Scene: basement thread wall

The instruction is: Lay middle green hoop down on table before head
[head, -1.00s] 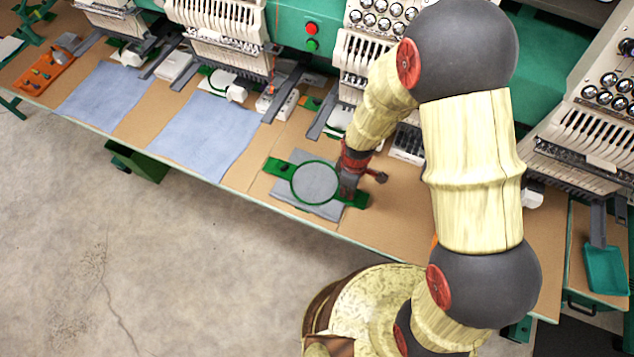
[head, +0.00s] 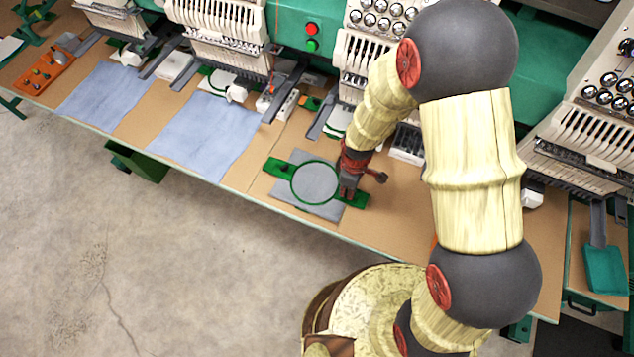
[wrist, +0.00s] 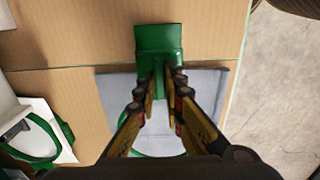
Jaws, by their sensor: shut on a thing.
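The green hoop (head: 294,187), with grey cloth stretched in it and a green tab on each side, lies at the table (head: 392,221) front, in front of the middle machine head (head: 377,66). In the head view it looks flat at table level; whether it touches the top is hard to tell. My gripper (head: 347,190) is at the hoop's right tab. In the wrist view my gripper (wrist: 160,92) has its fingers on either side of the green tab (wrist: 158,40), shut on it. The ring is mostly hidden behind the fingers there.
Blue cloths (head: 205,135) lie to the left on the table. An orange tray (head: 45,73) of small items is at far left, and a teal scoop (head: 604,268) at far right. Machine heads line the back. Bare tabletop shows right of the hoop.

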